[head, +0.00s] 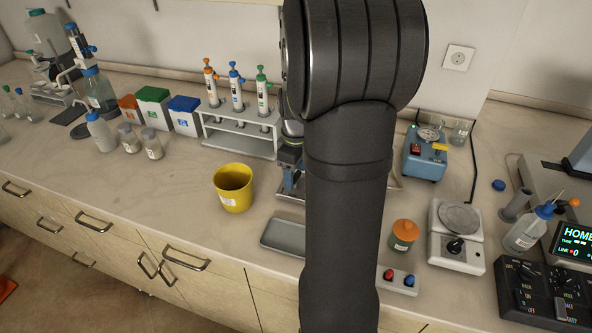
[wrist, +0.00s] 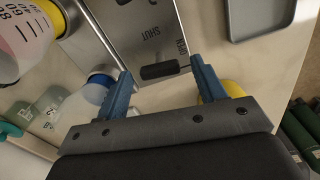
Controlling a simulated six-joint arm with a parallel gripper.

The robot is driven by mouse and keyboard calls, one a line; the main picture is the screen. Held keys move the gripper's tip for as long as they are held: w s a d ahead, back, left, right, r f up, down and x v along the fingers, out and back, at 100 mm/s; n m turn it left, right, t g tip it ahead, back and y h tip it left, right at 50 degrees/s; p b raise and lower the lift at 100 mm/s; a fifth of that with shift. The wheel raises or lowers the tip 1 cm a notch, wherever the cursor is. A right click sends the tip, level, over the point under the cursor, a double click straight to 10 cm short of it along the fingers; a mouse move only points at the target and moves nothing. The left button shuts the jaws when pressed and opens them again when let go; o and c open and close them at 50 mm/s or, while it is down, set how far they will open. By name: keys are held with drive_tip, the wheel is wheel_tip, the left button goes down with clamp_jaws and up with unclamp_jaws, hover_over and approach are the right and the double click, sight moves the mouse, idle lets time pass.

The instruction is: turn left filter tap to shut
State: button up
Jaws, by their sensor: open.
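I cannot tell whether this is the left filter tap, or how far the fingers reach down. In the head view my arm hides most of the filter station and my gripper.
A graduated vessel (wrist: 28,35) with pink liquid stands close at the wrist view's upper left. A blue-capped bottle (wrist: 99,84) is beside the left finger.

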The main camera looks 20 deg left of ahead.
drive_tip(key=c, duration=1)
drive_tip(key=shift+m, duration=0.3)
drive_tip(key=m, duration=1.2)
drive_tip(key=shift+m, duration=1.9)
